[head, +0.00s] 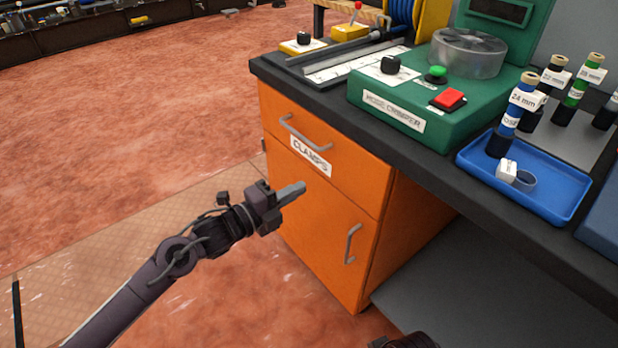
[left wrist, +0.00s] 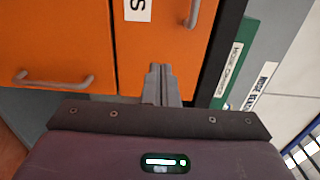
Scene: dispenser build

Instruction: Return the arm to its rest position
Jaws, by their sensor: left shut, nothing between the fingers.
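My left gripper (head: 291,193) is in front of the orange cabinet (head: 318,232), in open air off its left front side. Its fingers are shut and empty. In the left wrist view the closed fingers (left wrist: 158,84) point toward the orange cabinet front (left wrist: 158,45). Part of my right arm (head: 407,341) shows at the bottom edge of the head view; its fingers are not visible.
The cabinet has a drawer labelled CLAMPS (head: 310,157) and a handled door (head: 351,243), both closed. Above, a dark bench edge (head: 440,175) carries a green hose crimper (head: 395,122) and a blue tray (head: 560,207) with a white-tagged clamp. Open red floor (head: 120,100) lies left.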

